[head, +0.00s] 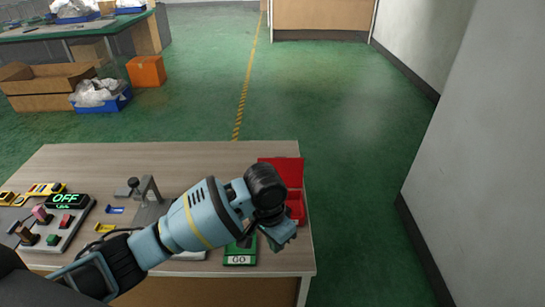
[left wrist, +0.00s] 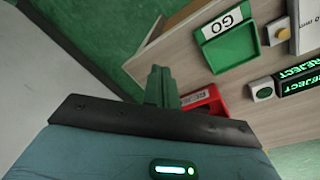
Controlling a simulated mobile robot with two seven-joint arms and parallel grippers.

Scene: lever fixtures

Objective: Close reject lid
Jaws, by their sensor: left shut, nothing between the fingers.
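The red reject box (head: 297,208) sits near the right edge of the table. Its red lid (head: 283,170) stands raised at the back, so the box is open. My left arm reaches across the table from the left and hides part of the box. My left gripper (head: 279,241) points down just in front of the box, with its fingers together and empty. In the left wrist view the green-grey fingers (left wrist: 161,84) show closed, beside the red box (left wrist: 205,102), which is partly hidden by the gripper body. Contact cannot be told. My right gripper is not in view.
A green tray marked GO (head: 240,254) lies left of the gripper. Lit REJECT signs (left wrist: 300,80) and a green button (left wrist: 262,91) show in the wrist view. A lever fixture (head: 146,192) and an OFF panel (head: 66,201) stand further left. Floor beyond the table's right edge is clear.

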